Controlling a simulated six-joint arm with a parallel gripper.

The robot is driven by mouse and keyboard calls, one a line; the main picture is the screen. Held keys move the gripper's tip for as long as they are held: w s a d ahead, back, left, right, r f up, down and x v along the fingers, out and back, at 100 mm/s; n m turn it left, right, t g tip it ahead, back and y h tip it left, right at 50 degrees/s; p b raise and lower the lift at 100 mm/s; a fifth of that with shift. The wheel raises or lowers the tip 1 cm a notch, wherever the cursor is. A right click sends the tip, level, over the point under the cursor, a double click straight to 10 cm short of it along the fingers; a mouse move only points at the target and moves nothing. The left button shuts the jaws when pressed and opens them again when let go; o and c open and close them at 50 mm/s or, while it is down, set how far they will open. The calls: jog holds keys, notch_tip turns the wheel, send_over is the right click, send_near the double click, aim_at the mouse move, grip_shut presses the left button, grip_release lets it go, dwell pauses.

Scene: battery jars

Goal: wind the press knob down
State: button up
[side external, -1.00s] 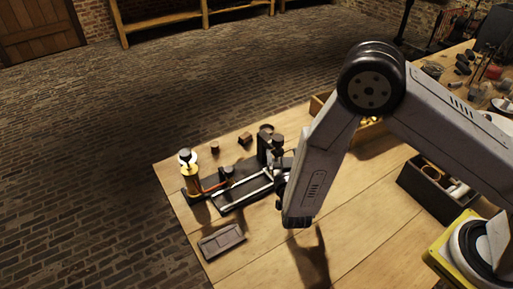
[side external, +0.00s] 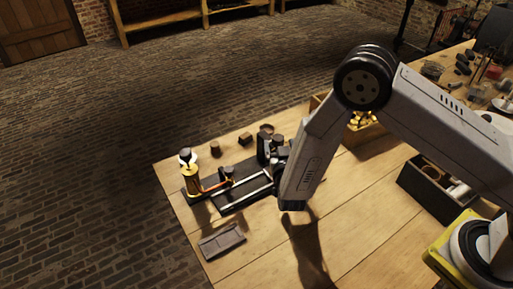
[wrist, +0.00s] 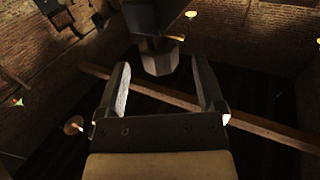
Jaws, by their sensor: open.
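The press (side external: 264,150) is a dark upright block at the far end of a low black frame on the table in the side view. A dark round-topped part (side external: 277,141) beside it looks like the knob. In the wrist view a grey faceted knob (wrist: 158,62) shows under a dark block, between my fingertips in the picture. My gripper (wrist: 163,64) is open, with one finger on each side of the knob. I cannot tell whether the fingers touch it. In the side view my forearm hides most of the gripper, close to the press.
A brass-coloured jar (side external: 191,181) with a dark top stands at the frame's left end. A flat grey tray (side external: 222,240) lies in front. Small brown blocks (side external: 245,138) sit behind. A dark box (side external: 425,185) stands to the right. The table's front middle is clear.

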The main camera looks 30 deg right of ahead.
jog(key=shift+x, duration=1.35)
grip_shut()
jog(key=shift+m+g+h, duration=0.4)
jog(key=shift+m+h, duration=0.1)
jog(key=shift+h, duration=0.2)
jog(key=m+g+h, duration=0.4)
jog(key=shift+a+h, duration=0.15)
jog(key=shift+h, duration=0.25)
jog(key=shift+f+m+g+h, duration=0.1)
jog(key=shift+m+g+h, duration=0.65)
jog(key=shift+m+g, duration=0.6)
jog(key=shift+m+g+h, duration=0.75)
jog(key=shift+m+g, duration=0.1)
jog(key=shift+g, duration=0.9)
grip_release()
